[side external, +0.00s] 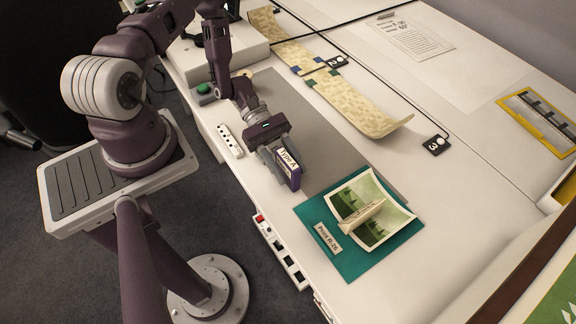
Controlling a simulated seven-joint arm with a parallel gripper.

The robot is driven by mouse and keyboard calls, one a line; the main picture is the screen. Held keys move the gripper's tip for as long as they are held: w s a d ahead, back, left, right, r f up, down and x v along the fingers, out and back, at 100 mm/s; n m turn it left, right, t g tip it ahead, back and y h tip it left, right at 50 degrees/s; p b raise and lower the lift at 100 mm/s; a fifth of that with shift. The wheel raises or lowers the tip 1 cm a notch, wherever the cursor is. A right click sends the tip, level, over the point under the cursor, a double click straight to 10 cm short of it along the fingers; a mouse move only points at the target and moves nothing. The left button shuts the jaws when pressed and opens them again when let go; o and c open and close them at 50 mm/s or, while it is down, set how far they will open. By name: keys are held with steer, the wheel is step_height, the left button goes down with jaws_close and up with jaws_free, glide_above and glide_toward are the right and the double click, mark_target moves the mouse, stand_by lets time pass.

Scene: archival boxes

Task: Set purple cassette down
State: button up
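The purple cassette (289,171) has a pale label reading "Type A" and stands on edge at the tip of my gripper (271,157). My gripper points down and toward the table's front edge, with its fingers around the upper part of the cassette. The cassette is over the left end of the grey mat (318,148), near the white table edge. I cannot tell whether its underside touches the surface.
A teal folder (352,262) marked "Print R-26" with curled green prints (368,212) lies just right of the cassette. A long patterned strip (352,103) lies behind the mat. A yellow-framed item (541,118) is at far right. The mat's middle is bare.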

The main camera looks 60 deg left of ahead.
steer(key=shift+r, duration=0.1)
steer(key=v, duration=1.2)
step_height(320, 180, up, 8)
steer(key=w+m+g+y, duration=0.2)
steer(key=m+y, duration=0.1)
steer(key=m, duration=0.1)
steer(key=s+d+r+m+y, duration=0.2)
steer(key=d+r+m+y, duration=0.15)
steer(key=r, duration=0.35)
steer(key=s+d+r+m+y, duration=0.1)
steer(key=d+r+m+y, duration=0.2)
steer(key=r, duration=0.4)
steer(key=s+d+r+m+t+y, duration=0.2)
steer(key=s+r+m+t+y, duration=0.2)
steer(key=s+r+m+t, duration=0.3)
steer(key=s+r, duration=0.2)
steer(key=s, duration=0.1)
steer(key=shift+s+r+t, duration=0.2)
steer(key=shift+r+t, duration=0.05)
steer(key=shift+t, duration=0.05)
steer(key=shift+m, duration=0.25)
